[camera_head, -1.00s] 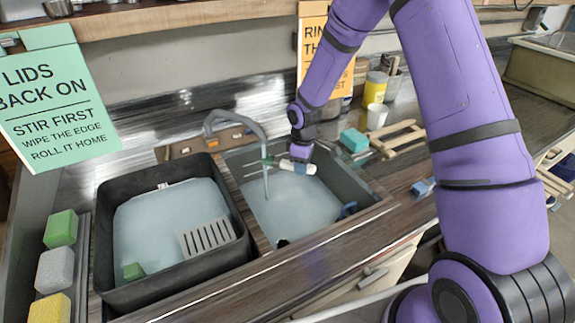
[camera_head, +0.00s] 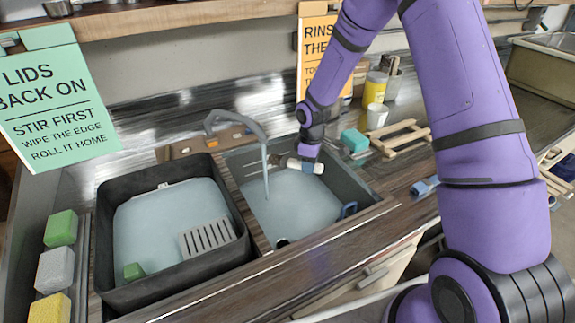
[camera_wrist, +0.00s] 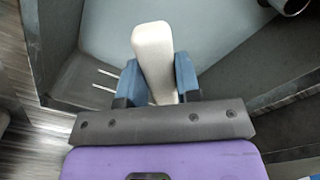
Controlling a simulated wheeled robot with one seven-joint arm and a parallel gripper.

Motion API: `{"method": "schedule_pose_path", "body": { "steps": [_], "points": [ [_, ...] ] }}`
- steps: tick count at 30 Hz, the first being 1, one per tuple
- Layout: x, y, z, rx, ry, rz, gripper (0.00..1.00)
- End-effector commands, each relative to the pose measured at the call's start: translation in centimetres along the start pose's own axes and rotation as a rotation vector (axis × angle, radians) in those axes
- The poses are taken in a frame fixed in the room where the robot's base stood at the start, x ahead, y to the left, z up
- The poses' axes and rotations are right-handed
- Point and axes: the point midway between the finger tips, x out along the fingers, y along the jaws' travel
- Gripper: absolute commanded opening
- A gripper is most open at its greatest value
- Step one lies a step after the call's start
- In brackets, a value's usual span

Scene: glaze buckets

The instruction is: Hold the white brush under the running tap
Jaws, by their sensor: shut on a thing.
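My gripper (camera_wrist: 157,88) is shut on the white brush, whose pale handle (camera_wrist: 153,55) stands between the blue fingers in the wrist view. In the head view the brush (camera_head: 306,166) lies roughly level above the right basin, its dark end pointing left toward the water. The grey curved tap (camera_head: 238,117) stands behind the basins, and a thin stream (camera_head: 265,172) runs from it into the right basin. The dark end is just right of the stream; I cannot tell whether they touch. The bristles are out of sight in the wrist view.
The right basin (camera_head: 358,180) holds pale water. A black tub (camera_head: 103,235) of water with a grey grate (camera_head: 207,238) is at left. A teal block (camera_head: 354,140), a white cup (camera_head: 376,116) and a wooden rack (camera_head: 402,138) stand on the right counter.

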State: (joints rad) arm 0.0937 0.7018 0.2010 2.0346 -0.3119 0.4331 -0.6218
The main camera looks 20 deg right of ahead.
Motion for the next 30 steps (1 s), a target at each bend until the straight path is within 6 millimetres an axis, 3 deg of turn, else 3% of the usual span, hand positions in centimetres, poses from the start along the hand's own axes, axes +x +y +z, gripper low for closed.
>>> {"method": "schedule_pose_path", "body": {
  "steps": [21, 30],
  "points": [
    [0.0, 0.0, 5.0, 0.001, 0.0, 0.0, 0.0],
    [0.0, -0.1, 6.0, 0.0, 0.0, 0.0, 0.0]
  ]
}}
